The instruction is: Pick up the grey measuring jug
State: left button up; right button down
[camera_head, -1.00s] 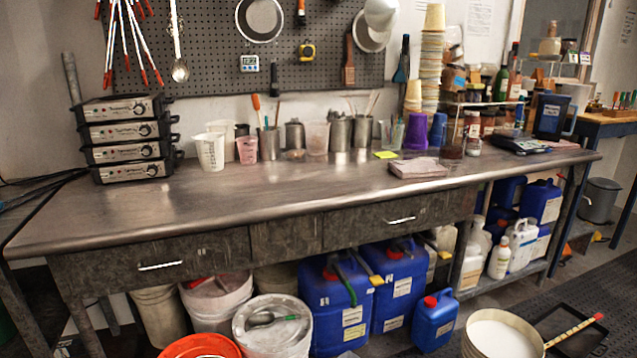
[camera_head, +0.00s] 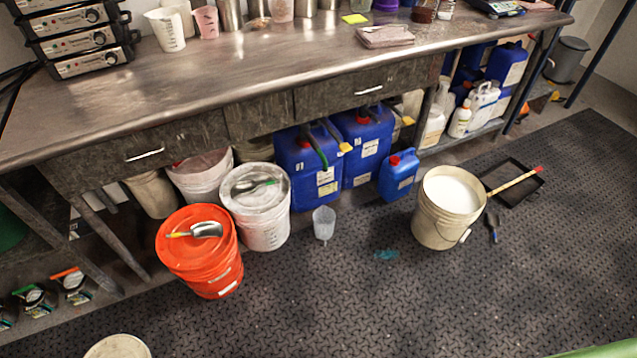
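A whitish measuring jug with dark graduation marks (camera_head: 166,30) stands on the workbench at the upper left. A pink measuring cup (camera_head: 207,22) stands right of it. I cannot tell for sure which vessel is the grey measuring jug. Neither gripper is in view.
An orange lidded bucket (camera_head: 200,251) with a scoop and a white lidded bucket (camera_head: 257,207) stand before the bench (camera_head: 230,85). Blue canisters (camera_head: 308,165) stand behind. A bucket of white contents (camera_head: 449,206) and a black tray (camera_head: 511,181) are right. The central floor is mostly open.

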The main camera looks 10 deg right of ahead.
aim_at(324, 217)
jog(key=i+l, duration=0.1)
jog(key=l, duration=0.3)
jog(key=i+l, duration=0.15)
jog(key=l, duration=0.25)
jog(key=i+l+u, duration=0.1)
jog(key=l, duration=0.25)
jog(key=i+l, duration=0.1)
jog(key=l, duration=0.3)
